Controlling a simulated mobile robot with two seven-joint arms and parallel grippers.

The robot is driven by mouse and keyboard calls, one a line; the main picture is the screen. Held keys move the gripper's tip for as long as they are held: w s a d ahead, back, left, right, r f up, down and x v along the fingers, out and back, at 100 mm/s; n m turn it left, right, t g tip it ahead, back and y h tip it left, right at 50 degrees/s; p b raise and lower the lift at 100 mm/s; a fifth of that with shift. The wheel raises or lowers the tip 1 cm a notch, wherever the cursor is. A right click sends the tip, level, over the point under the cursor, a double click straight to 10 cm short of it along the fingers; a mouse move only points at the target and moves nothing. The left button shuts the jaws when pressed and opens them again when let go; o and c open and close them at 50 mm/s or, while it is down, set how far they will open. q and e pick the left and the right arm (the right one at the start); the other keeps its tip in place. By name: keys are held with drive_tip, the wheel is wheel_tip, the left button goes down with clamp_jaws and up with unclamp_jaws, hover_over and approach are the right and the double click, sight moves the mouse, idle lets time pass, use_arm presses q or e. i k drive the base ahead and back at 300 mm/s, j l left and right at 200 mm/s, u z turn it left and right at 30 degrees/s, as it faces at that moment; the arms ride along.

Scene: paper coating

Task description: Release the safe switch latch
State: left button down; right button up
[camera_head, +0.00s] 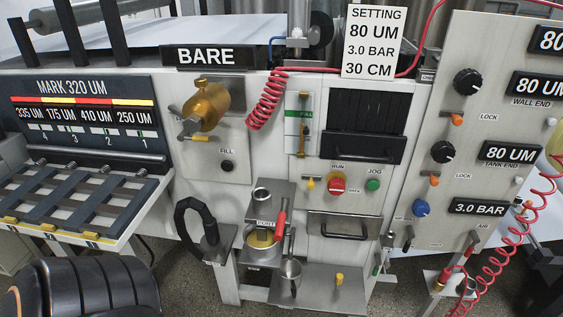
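No part in view carries a label that I can read as a safe switch latch, so I cannot tell which one it is. On the right panel, small orange toggles (457,119) sit beside LOCK labels, with another orange toggle (434,180) lower down. Neither of my grippers can be made out in the head view. A black ribbed part at the lower left seems to be mine.
A slatted rack (143,196) juts out at left. A cup (262,247) and a red-handled tool (281,226) are on brackets at the lower middle. A black curved handle (192,214) sticks out. A red coiled hose (500,245) hangs at right.

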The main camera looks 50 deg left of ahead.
sight(311, 184)
drive_tip(key=u, duration=1.25)
